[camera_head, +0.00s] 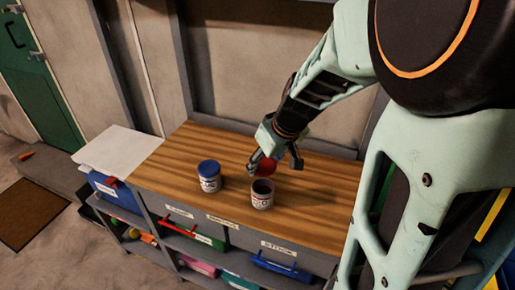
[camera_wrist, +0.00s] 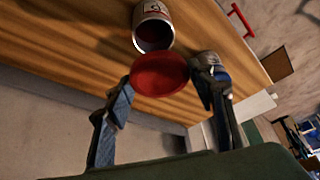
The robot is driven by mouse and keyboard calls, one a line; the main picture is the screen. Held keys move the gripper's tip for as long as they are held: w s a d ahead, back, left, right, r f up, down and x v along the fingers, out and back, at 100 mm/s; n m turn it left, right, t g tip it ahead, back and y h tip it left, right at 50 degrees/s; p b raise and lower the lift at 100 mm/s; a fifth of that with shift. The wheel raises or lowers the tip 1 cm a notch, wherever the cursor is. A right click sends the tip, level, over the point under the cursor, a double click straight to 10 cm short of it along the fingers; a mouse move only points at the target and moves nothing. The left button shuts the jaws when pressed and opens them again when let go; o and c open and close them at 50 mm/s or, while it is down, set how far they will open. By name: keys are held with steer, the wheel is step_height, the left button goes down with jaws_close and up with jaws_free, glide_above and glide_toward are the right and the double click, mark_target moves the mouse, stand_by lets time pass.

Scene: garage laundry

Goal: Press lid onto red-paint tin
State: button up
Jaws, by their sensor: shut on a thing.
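The open tin (camera_head: 262,199) stands upright on the wooden bench, with a dark interior and a pale label. It also shows in the wrist view (camera_wrist: 153,14), its mouth facing the camera and dark red inside. The round red lid (camera_head: 266,168) is off the tin, just behind its rim in the head view. My gripper (camera_head: 272,160) is shut on this lid. In the wrist view the lid (camera_wrist: 158,76) lies between the two fingers of my gripper (camera_wrist: 165,88), apart from the tin's mouth or barely overlapping it; the exact gap cannot be told.
A second tin with a blue lid (camera_head: 209,173) stands left of the open tin, partly behind a finger in the wrist view. The wooden bench top (camera_head: 165,176) is clear at the left. Labelled shelves with bins (camera_head: 193,237) are below. A white surface (camera_head: 116,147) adjoins at left.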

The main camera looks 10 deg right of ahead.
step_height(320, 180, down, 6)
steer(key=b, duration=0.5)
steer(key=shift+f, duration=0.2)
steer(key=shift+f+b, duration=0.55)
steer(key=shift+b, duration=0.8)
stand_by(1.7)
steer(key=o, duration=0.9)
steer(key=shift+o, duration=0.3)
steer(key=o, duration=0.4)
steer(key=shift+r, duration=0.15)
